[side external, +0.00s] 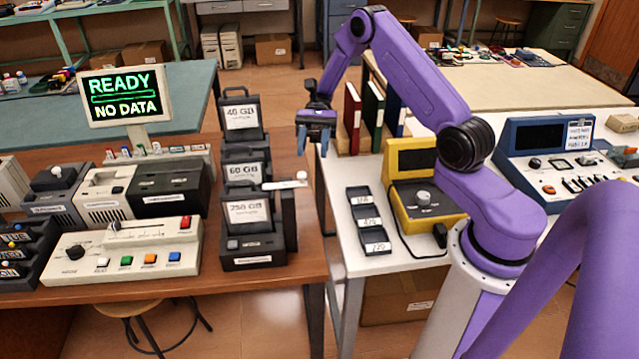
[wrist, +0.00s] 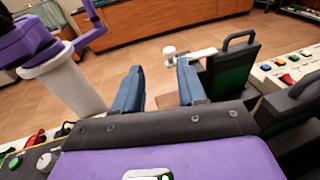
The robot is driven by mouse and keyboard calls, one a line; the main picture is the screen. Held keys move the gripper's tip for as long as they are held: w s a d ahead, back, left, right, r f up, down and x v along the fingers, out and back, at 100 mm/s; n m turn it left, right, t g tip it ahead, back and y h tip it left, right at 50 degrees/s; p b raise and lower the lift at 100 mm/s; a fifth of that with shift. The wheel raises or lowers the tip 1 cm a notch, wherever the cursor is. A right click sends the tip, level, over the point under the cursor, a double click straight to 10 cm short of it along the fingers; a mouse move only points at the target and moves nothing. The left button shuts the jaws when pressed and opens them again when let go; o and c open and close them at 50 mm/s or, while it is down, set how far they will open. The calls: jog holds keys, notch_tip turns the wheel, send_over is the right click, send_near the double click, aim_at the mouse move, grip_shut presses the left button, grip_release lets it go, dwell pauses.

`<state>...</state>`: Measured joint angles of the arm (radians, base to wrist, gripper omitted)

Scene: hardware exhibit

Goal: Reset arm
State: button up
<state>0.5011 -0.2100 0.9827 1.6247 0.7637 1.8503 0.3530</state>
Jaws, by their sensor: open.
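My purple arm reaches over from the right, and my gripper (side external: 316,143) hangs above the gap between the wooden bench and the white table. Its blue fingers point down and are apart with nothing between them. In the wrist view the two fingers (wrist: 158,78) are also spread and empty. A white lever with a round knob (side external: 301,176) sticks out from the drive stack just below my gripper in the side view. It also shows beyond the right finger in the wrist view (wrist: 170,52). I see no contact with it.
The black drive stack (side external: 249,238), labelled 40 GB, 60 GB and 250 GB, stands left of my gripper. Upright binders (side external: 373,112) and a yellow device (side external: 425,205) are to the right. A monitor (side external: 124,97) reads READY, NO DATA. A button console (side external: 120,250) sits front left.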

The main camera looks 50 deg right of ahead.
jog(key=s+a+r+n+g+h, duration=0.1)
jog(key=s+a+r+n+h, duration=0.3)
jog(key=s+a+n+h, duration=0.6)
jog(key=s+d+r+n+t+h, duration=0.1)
jog(key=s+d+n+t+h, duration=0.2)
jog(key=s+n+t, duration=0.6)
jog(key=s+n, duration=0.5)
jog(key=s, duration=0.1)
jog(key=shift+r+t+h, duration=0.15)
jog(key=shift+t+h, duration=0.25)
dwell(0.5)
